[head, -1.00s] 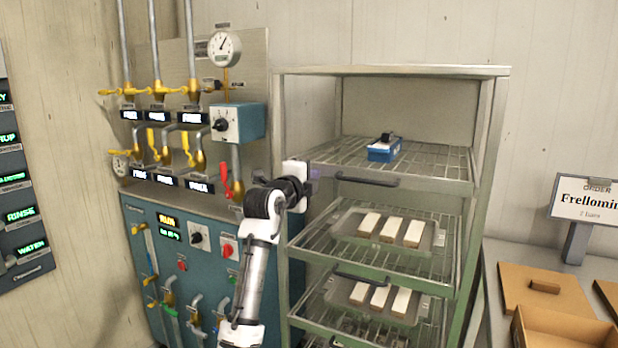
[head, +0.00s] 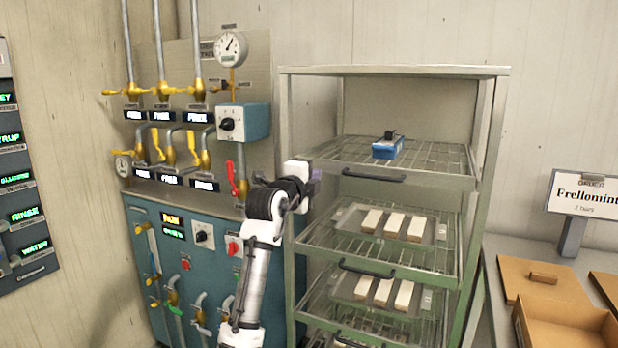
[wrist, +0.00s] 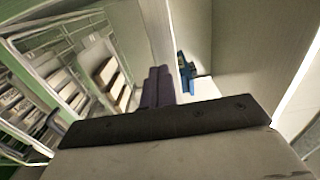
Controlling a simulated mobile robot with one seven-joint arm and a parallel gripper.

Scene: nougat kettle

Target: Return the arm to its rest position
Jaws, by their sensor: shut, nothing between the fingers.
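My arm is bent up in front of the rack's left side in the head view. My gripper (head: 314,181) is at its upper end, beside the rack's left post at about top-shelf height, and largely hidden by my wrist. In the wrist view its two purple fingers (wrist: 158,86) lie together, shut with nothing between them.
A metal rack (head: 395,71) stands close to the right of my arm, with pale bars on trays and a blue device (head: 387,149) on its top shelf. A teal valve panel (head: 150,250) is behind-left. A counter with boxes (head: 560,325) is at right.

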